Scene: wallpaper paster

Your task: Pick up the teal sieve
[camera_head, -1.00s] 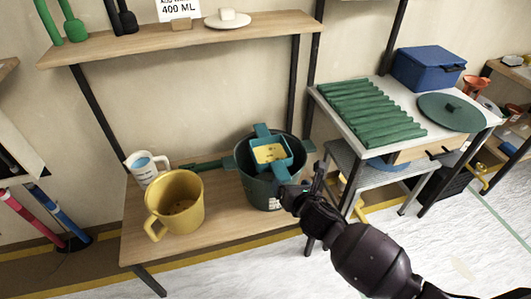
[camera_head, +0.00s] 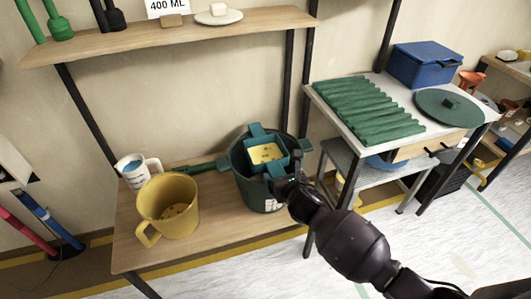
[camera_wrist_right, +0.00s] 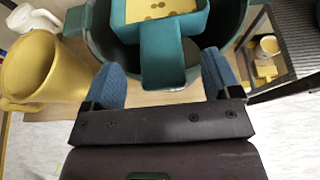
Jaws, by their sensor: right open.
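The teal sieve (camera_head: 256,131) is a square box with a yellow inside and sits in the mouth of a dark green bucket (camera_head: 249,189) on the low wooden bench. In the right wrist view the sieve (camera_wrist_right: 165,58) has a flat teal tab pointing toward me. My right gripper (camera_head: 281,178) is at the near side of the bucket rim. In the right wrist view its blue-padded fingers (camera_wrist_right: 163,84) are open, one on each side of the tab, with gaps visible. My left gripper is not in view.
A yellow mug (camera_head: 163,212) and a white cup (camera_head: 134,172) stand left of the bucket on the bench (camera_head: 228,222). A wooden shelf (camera_head: 150,42) runs above. A table with green corrugated pieces (camera_head: 366,108) stands at right.

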